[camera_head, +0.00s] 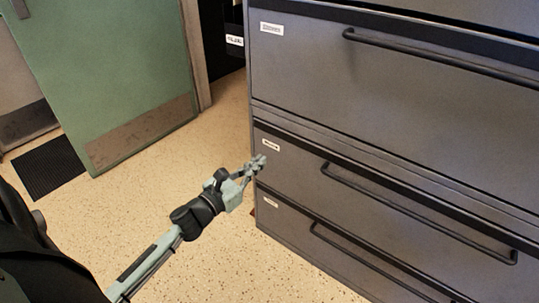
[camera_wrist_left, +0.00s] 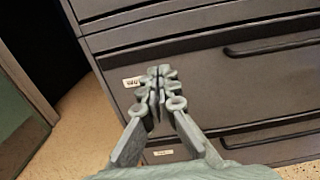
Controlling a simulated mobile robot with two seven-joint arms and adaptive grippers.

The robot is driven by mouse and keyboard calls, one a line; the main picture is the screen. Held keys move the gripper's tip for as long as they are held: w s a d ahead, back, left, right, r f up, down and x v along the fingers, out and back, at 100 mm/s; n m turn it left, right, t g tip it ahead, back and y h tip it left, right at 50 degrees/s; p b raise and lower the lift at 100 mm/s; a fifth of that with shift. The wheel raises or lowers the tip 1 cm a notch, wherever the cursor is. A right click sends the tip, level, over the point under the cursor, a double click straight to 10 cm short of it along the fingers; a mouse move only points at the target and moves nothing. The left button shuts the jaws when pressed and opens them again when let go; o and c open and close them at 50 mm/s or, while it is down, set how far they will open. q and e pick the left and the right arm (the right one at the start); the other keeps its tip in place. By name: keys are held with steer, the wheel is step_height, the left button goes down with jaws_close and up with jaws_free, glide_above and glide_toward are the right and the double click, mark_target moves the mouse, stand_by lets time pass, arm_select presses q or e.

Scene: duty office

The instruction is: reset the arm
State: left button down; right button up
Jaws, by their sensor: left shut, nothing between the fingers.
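My left gripper (camera_head: 258,162) reaches in from the lower left in the head view. Its fingertips are in front of the left edge of a grey filing cabinet (camera_head: 380,110). In the left wrist view the left gripper (camera_wrist_left: 157,80) has its fingers together with nothing between them. It points at the front of a cabinet drawer (camera_wrist_left: 200,70), near a small white label (camera_wrist_left: 131,82). I cannot tell whether the fingertips touch the cabinet. My right gripper is not in view.
The cabinet's drawers look shut and carry dark bar handles (camera_head: 415,210). A green door (camera_head: 105,75) stands at the back left, with a dark floor mat (camera_head: 48,167) beside it. Speckled floor (camera_head: 150,190) lies clear between the door and the cabinet.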

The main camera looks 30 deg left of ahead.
arm_select(q)
steer(key=shift+s, duration=0.95)
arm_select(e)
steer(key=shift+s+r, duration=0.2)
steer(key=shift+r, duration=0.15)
arm_select(q)
steer(key=shift+a, duration=0.1)
steer(key=s+a+f+n+g+y+p, duration=0.1)
steer(key=s+f+n+g+y, duration=0.3)
steer(key=n, duration=0.7)
steer(key=s+a+f+n+g+y+p, duration=0.1)
steer(key=s+f+n+g+y, duration=0.3)
steer(key=n, duration=0.6)
steer(key=s+d+f+n+g+h+p, duration=0.1)
steer(key=s+d+f+n+g+h, duration=0.4)
steer(key=s+n, duration=0.7)
steer(key=d+f+n+g, duration=0.2)
steer(key=d+f, duration=0.2)
steer(key=d, duration=0.1)
steer(key=shift+s+f+p, duration=0.15)
steer(key=shift+f+p, duration=0.15)
steer(key=shift+f, duration=0.05)
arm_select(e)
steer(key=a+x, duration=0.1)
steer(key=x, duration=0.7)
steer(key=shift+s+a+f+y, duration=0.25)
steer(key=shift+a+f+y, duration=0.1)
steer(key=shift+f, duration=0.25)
